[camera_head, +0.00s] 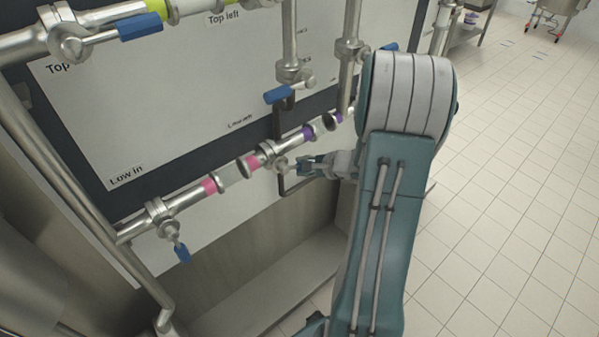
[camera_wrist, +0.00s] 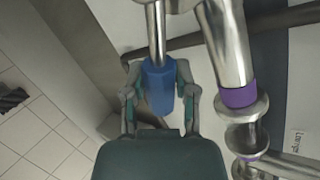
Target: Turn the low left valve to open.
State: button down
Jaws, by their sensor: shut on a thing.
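The low left valve (camera_head: 268,151) sits on the low pipe, below a small blurred label on the white panel. Its blue handle (camera_wrist: 158,86) shows in the wrist view, with a metal stem running up to the valve body. My gripper (camera_head: 308,165) reaches in from the right and is shut on this handle. In the wrist view the fingers (camera_wrist: 159,92) stand on both sides of the blue handle. In the head view the handle points right, away from the valve body, and is partly hidden by the fingers.
A low-in valve with a blue handle (camera_head: 182,252) hangs at lower left. Another blue handle (camera_head: 278,94) is just above, beside vertical pipes. Pink and purple bands mark the low pipe. A bent dark rod (camera_head: 290,190) runs under my gripper. Tiled floor (camera_head: 500,200) is free at right.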

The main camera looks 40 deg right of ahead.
jog(key=shift+d+r+n+h, duration=0.25)
jog(key=shift+r+n+h, duration=0.45)
jog(key=shift+r+h, duration=0.2)
jog(key=shift+d+r+n+h, duration=0.15)
jog(key=shift+r+n+h, duration=0.65)
jog(key=shift+h, duration=0.1)
jog(key=shift+c, duration=2)
grip_release()
jog(key=v, duration=1.1)
jog(key=shift+s+r, duration=0.3)
